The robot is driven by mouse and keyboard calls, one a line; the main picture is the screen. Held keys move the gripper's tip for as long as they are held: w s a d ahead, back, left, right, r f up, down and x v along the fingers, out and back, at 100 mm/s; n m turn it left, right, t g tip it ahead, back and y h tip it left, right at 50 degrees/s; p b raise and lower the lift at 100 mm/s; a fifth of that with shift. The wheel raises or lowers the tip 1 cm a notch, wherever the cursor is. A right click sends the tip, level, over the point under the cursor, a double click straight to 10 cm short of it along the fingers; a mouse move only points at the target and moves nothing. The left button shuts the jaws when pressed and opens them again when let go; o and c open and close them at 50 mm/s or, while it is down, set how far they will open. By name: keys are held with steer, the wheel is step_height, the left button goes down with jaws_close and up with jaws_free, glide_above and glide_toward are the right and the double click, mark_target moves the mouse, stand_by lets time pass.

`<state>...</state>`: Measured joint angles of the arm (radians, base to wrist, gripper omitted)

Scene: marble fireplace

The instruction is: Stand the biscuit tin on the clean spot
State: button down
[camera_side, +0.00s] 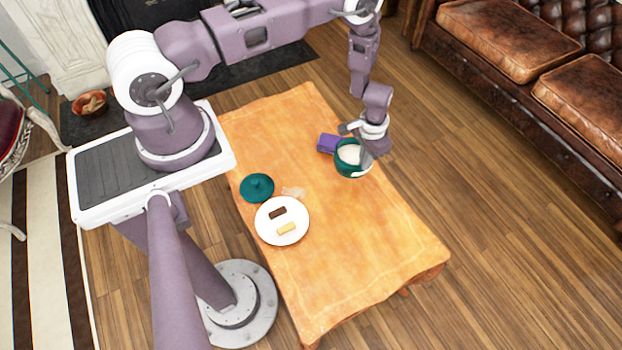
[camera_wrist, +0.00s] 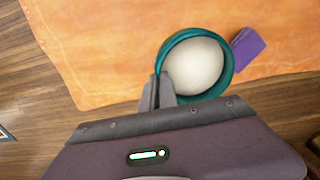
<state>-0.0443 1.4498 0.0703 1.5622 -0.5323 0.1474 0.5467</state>
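The biscuit tin (camera_side: 347,168) is a round teal pot, open at the top with a pale inside, upright near the table's right edge. It also shows in the wrist view (camera_wrist: 195,68). My gripper (camera_side: 366,163) is at the tin's right side. In the wrist view its fingers (camera_wrist: 157,88) are close together at the rim, one on each side of the wall, and look shut on it. I cannot tell whether the tin's base touches the table. A small pale patch (camera_side: 293,192) on the orange cloth may be the clean spot.
A teal lid with a knob (camera_side: 257,187) and a white plate (camera_side: 268,236) holding a dark and a pale biscuit lie at the left. A purple box (camera_side: 328,143) is right beside the tin. The near part of the table (camera_side: 360,265) is clear.

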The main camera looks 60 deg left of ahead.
steer(key=f, duration=1)
steer(key=shift+d, duration=0.2)
steer(key=c, duration=1.6)
jaws_free()
steer(key=shift+f, duration=0.1)
steer(key=shift+c, duration=0.2)
